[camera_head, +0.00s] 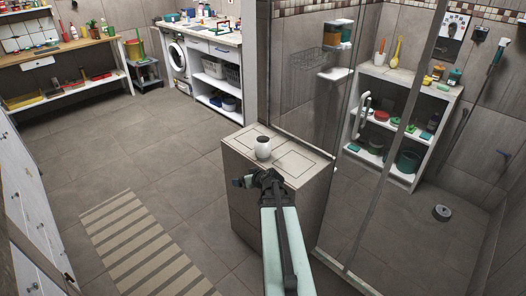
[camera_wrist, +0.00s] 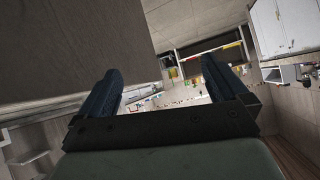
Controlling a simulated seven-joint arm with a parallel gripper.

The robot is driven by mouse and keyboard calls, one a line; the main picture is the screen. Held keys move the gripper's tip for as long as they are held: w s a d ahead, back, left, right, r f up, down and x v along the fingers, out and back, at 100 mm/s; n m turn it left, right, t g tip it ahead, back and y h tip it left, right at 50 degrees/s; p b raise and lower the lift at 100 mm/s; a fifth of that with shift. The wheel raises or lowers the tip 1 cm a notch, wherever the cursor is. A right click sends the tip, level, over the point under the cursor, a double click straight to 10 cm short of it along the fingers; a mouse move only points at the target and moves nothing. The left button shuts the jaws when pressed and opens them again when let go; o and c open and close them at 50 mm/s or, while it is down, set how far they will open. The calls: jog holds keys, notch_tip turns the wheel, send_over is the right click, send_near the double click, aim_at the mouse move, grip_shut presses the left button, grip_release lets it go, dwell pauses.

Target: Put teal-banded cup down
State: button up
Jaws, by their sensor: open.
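A small white cup (camera_head: 263,149) with a dark opening stands upright on the pale top of a tiled block (camera_head: 290,163). It is too small to make out a teal band. My gripper (camera_head: 250,181) is just in front of the cup and slightly left of it, by the block's near left edge. A gap shows between cup and gripper in the head view. In the wrist view my gripper (camera_wrist: 163,86) has its two dark fingers spread wide, with nothing between them. The cup does not show in the wrist view.
A glass shower panel (camera_head: 300,75) rises behind the block. A white shelf unit (camera_head: 395,120) with pots and bottles stands to the right. A striped mat (camera_head: 140,245) lies on the floor at left. The block's top is otherwise bare.

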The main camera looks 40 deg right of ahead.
aim_at(261, 140)
jog(key=s+d+r+m+t+h, duration=0.1)
jog(key=s+d+r+t+h, duration=0.2)
jog(key=d+r, duration=0.9)
jog(key=shift+g+h, duration=0.3)
jog(key=shift+g, duration=0.1)
jog(key=x, duration=1.4)
jog(key=shift+s+f, duration=0.1)
jog(key=shift+c, duration=0.4)
jog(key=c, duration=1.2)
notch_tip(261, 140, up, 10)
jog(key=shift+a+r, duration=0.1)
